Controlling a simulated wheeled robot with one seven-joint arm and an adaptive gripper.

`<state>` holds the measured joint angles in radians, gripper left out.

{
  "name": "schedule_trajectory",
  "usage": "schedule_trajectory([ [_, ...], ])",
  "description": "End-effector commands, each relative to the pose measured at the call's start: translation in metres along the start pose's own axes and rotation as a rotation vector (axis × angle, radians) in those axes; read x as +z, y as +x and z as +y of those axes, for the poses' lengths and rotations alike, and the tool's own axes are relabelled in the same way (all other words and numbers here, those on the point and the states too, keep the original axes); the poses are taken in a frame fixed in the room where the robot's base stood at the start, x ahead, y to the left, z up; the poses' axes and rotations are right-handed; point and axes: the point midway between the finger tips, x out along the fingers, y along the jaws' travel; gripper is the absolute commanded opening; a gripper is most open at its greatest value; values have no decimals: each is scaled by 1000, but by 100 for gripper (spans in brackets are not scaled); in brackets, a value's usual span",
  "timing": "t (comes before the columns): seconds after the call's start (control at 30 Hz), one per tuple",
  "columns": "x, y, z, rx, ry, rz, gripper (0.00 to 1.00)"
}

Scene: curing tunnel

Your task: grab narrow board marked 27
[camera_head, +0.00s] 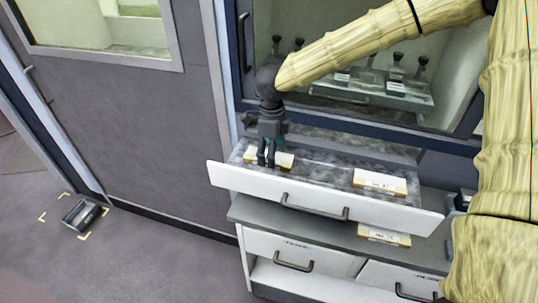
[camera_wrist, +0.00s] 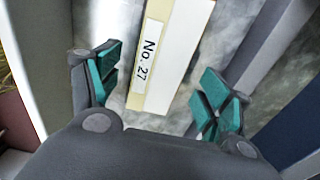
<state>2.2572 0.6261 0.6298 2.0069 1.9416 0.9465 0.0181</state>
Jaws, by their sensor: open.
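The narrow board marked "No. 27" (camera_wrist: 178,50) shows in the wrist view, pale cream with a white label strip along one side. It lies flat on a grey mottled surface, between the spread teal-padded fingers of my gripper (camera_wrist: 160,88). Gaps show on both sides, so the fingers are apart from it in this view. In the head view my gripper (camera_head: 266,158) points down over the left part of an open drawer, at a small pale board (camera_head: 285,160) that it partly hides. The marking on that board is too small to read there.
The open drawer (camera_head: 250,182) has a white front with a dark handle and holds another board (camera_head: 380,182) at right. A further board (camera_head: 384,236) lies on the ledge below. A glazed cabinet stands behind. A dark tray (camera_head: 81,215) is on the floor at left.

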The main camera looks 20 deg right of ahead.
Motion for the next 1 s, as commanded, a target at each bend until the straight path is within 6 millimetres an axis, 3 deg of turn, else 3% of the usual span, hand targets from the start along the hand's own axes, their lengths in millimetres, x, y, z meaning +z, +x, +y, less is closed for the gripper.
schedule_trajectory([
  [0.2, 0, 15, 0, -1, 0, 0, 79],
  [0.4, 0, 16, 0, -1, 0, -1, 79],
  [0.47, 0, 16, 0, -1, 0, -1, 71],
  [0.7, 0, 16, 0, -1, 0, -1, 29],
  [1.0, 1, 14, 0, -1, 1, -1, 29],
])
